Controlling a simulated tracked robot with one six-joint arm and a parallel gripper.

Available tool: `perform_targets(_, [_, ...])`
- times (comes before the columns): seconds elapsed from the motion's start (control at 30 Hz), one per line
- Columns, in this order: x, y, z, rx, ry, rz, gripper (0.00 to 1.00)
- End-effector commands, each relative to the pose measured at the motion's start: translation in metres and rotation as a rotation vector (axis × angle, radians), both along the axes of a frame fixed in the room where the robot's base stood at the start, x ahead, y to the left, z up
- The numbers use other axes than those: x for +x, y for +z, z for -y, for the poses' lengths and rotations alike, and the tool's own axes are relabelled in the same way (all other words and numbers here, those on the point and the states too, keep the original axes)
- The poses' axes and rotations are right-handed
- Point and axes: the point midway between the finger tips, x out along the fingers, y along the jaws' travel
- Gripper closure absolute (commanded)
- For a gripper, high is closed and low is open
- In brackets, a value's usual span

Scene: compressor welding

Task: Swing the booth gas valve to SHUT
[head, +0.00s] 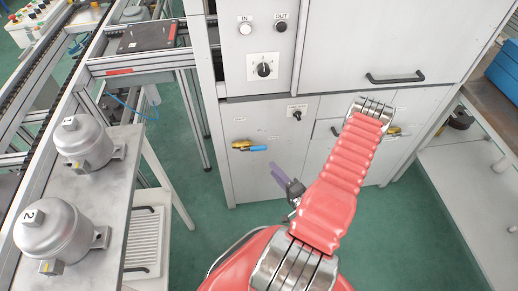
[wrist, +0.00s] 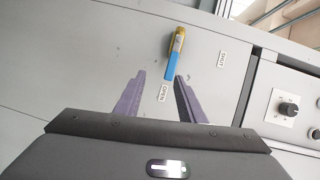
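The gas valve (head: 240,143) is on the lower left cabinet panel, with a yellow body and a blue lever (head: 255,149). In the head view the lever points right, about level. In the wrist view the valve's yellow body (wrist: 179,38) is at the top and the blue lever (wrist: 171,66) points down toward the OPEN label (wrist: 163,92). The SHUT label (wrist: 221,60) lies to its right. My gripper (wrist: 160,75) is open, its two purple fingers spread, with the lever tip toward the right finger. I see no clear contact. In the head view my gripper (head: 280,174) is right of and below the lever.
A rotary dial (head: 263,69) and the IN and OUT buttons are above. A second yellow valve (head: 397,131) is beyond my arm. Numbered compressors (head: 85,143) stand on a bench at left. Green floor is clear before the cabinet.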

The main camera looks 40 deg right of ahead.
Motion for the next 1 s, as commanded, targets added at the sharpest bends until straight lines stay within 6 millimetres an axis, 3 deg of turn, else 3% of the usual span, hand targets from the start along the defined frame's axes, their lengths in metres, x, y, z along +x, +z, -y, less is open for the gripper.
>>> perform_targets(0.2, [-0.009,0.013,-0.003,0.073,-0.036,0.121,0.64])
perform_targets(0.57, [-0.009,0.013,-0.002,0.073,-0.036,0.124,0.64])
perform_targets(1.0, [0.018,0.014,0.002,0.073,-0.033,0.123,0.64])
